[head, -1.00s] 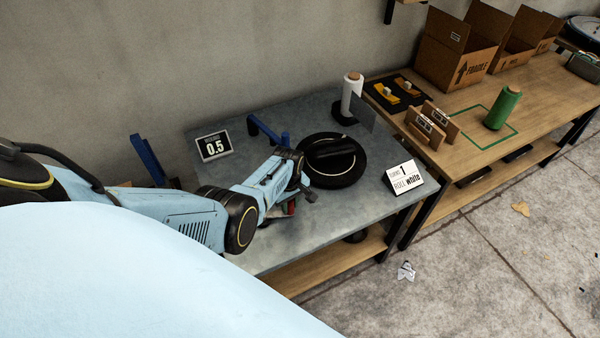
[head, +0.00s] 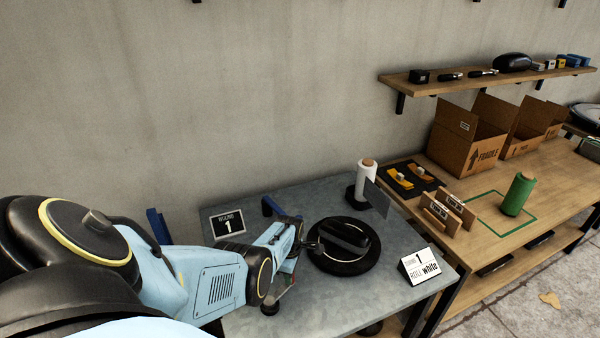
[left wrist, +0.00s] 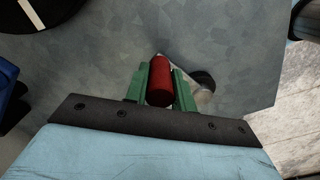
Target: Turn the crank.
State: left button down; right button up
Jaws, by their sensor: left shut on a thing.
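The crank's red handle (left wrist: 160,82) stands between the green fingers of my left gripper (left wrist: 160,88) in the left wrist view. The gripper is shut on it. The pale crank arm (left wrist: 200,100) shows partly behind the fingers. In the head view my left gripper (head: 291,277) is low at the near side of the grey table, and the handle is mostly hidden. A small display (head: 228,225) reads "WOUND 1". A white card (head: 420,266) reads "TURNS 1, ROLL white". My right gripper is out of view.
A round black device (head: 344,262) sits on the grey table (head: 375,292) right of the gripper. A white roll (head: 366,182) stands behind it. A shelf (head: 480,79) hangs above.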

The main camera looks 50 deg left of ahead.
pick_arm(q)
jog(key=shift+s+a, duration=0.1)
jog(key=shift+a, duration=0.65)
jog(key=c, duration=1.2)
grip_release()
jog(key=shift+o, duration=0.2)
jog(key=shift+d, duration=0.15)
jog(key=shift+r+p, duration=0.55)
jog(key=shift+r, duration=0.1)
notch_tip(320, 180, up, 12)
jog(key=p, duration=0.5)
